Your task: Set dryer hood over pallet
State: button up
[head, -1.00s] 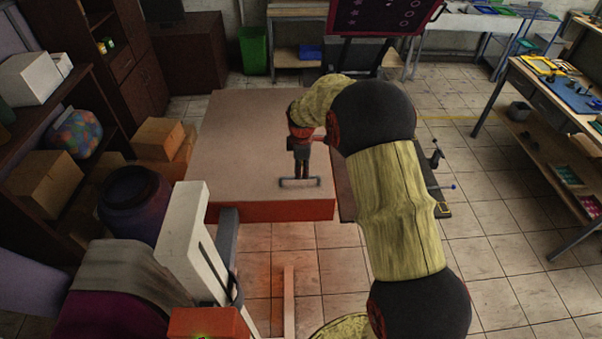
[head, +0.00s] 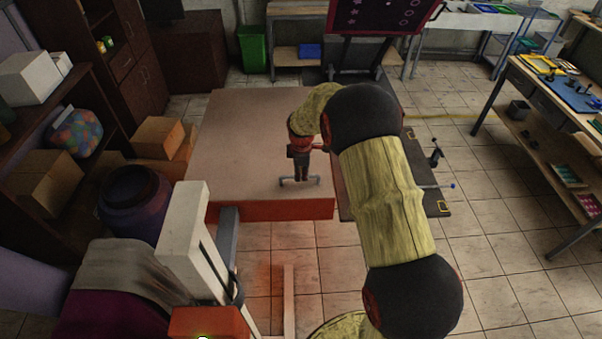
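The dryer hood appears to be the broad pinkish-brown slab (head: 245,150) with a red front edge. A grey arm runs under its front to a white post (head: 190,245) with a red box (head: 208,323) at the lower left. A small grey bar handle (head: 287,182) stands near the hood's front right. My gripper (head: 301,177) points down at this handle, its dark fingers close together; whether they grip it is too small to tell. The dark flat panel (head: 432,200) with yellow corner marks, right of the hood, may be the pallet. My arm hides much of it.
A purple barrel (head: 135,205) and cardboard boxes (head: 158,138) stand left of the hood. A dark tilted panel (head: 385,17) stands behind it. A workbench (head: 545,95) is on the right, with clear tiled floor before it. An orange glow falls on the floor below the hood.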

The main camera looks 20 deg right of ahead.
grip_shut()
dwell(0.3)
jog(key=shift+s+d, duration=0.1)
jog(key=shift+s+d, duration=0.15)
jog(key=shift+s, duration=0.15)
jog(key=s+d+m, duration=0.1)
jog(key=s+m, duration=0.2)
jog(key=s, duration=0.7)
jog(key=s+d+m+b, duration=0.1)
jog(key=s+d+m, duration=0.1)
jog(key=s, duration=0.9)
jog(key=s+d+m+g+h, duration=0.1)
jog(key=s+d+m, duration=0.1)
jog(key=s, duration=0.9)
jog(key=shift+d+m+b, duration=0.25)
jog(key=shift+m+b, duration=0.15)
jog(key=shift+m, duration=0.4)
jog(key=shift+s+f, duration=0.1)
jog(key=shift+s, duration=0.05)
